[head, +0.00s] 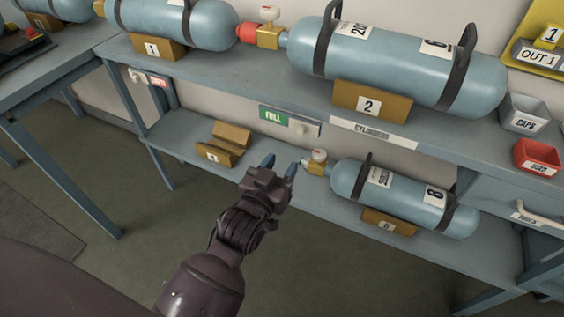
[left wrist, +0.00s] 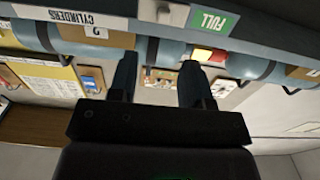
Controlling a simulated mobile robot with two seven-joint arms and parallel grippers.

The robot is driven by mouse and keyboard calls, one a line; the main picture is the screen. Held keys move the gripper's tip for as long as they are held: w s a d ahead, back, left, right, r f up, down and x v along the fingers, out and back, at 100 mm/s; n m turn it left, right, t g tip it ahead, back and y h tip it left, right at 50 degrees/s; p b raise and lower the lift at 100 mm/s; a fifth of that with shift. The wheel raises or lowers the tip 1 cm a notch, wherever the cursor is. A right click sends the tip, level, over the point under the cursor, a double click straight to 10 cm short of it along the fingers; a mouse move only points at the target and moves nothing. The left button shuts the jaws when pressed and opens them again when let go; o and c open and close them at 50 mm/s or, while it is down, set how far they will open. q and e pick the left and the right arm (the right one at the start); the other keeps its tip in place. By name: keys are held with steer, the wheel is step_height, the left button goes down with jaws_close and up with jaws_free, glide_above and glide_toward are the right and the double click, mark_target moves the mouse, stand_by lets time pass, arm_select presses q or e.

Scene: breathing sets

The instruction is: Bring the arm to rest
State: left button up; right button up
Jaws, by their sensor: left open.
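My left gripper (head: 280,168) reaches toward the lower shelf in the head view, its fingers apart and nothing between them. It is left of the valve of a blue cylinder marked 8 (head: 400,198), close to it in the picture; I cannot tell whether they touch. In the left wrist view my left gripper (left wrist: 158,75) also shows two spread, empty fingers. My right gripper is not in view.
The upper shelf (head: 270,88) holds blue cylinders, one on cradle 2 (head: 372,101). An empty cradle (head: 223,144) sits on the lower shelf. Caps (head: 524,114) and red used (head: 537,155) bins stand at right. Open floor (head: 120,265) lies at lower left.

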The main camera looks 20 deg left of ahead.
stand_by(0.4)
arm_select(q)
steer(key=s+a+f+g+p, duration=0.2)
steer(key=s+a+p, duration=0.1)
steer(key=s, duration=0.6)
steer(key=s+a+f+g+p, duration=0.2)
steer(key=s+a+p, duration=0.1)
steer(key=s, duration=0.6)
steer(key=s+a+f+g+p, duration=0.3)
steer(key=s+p, duration=0.1)
steer(key=s, duration=0.5)
steer(key=shift+a+m+y, duration=0.15)
steer(key=shift+m+y, duration=0.15)
steer(key=shift+m, duration=0.1)
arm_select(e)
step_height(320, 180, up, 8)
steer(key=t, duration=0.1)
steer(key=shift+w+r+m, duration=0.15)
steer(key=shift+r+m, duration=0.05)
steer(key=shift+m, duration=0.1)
arm_select(q)
steer(key=shift+w+f, duration=0.1)
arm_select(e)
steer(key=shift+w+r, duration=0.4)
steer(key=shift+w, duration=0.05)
